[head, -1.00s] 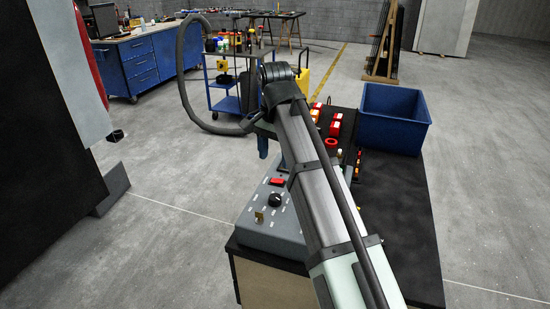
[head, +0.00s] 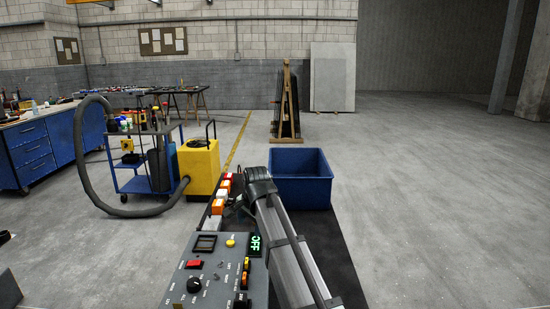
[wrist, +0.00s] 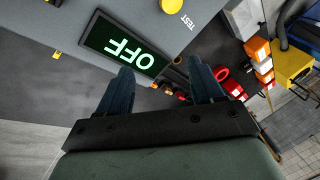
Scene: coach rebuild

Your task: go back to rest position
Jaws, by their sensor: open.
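My gripper (wrist: 162,80) shows in the wrist view with its two dark blue fingers apart and nothing between them. Beyond the fingertips is a grey control panel (wrist: 100,14) with a lit green OFF display (wrist: 122,46) and a yellow button (wrist: 177,6). In the head view, my arm reaches forward along the right side of the control panel (head: 222,262), whose OFF display (head: 255,244) is beside the arm. The fingers are hard to make out there. The panel also has a red switch (head: 194,264) and a black knob (head: 194,285).
A blue bin (head: 300,193) stands on the dark bench top (head: 342,262), just beyond my arm. Red, orange and white blocks (head: 219,206) lie behind the panel. A yellow machine (head: 199,168) and a blue cart (head: 133,184) stand at left. Open floor lies to the right.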

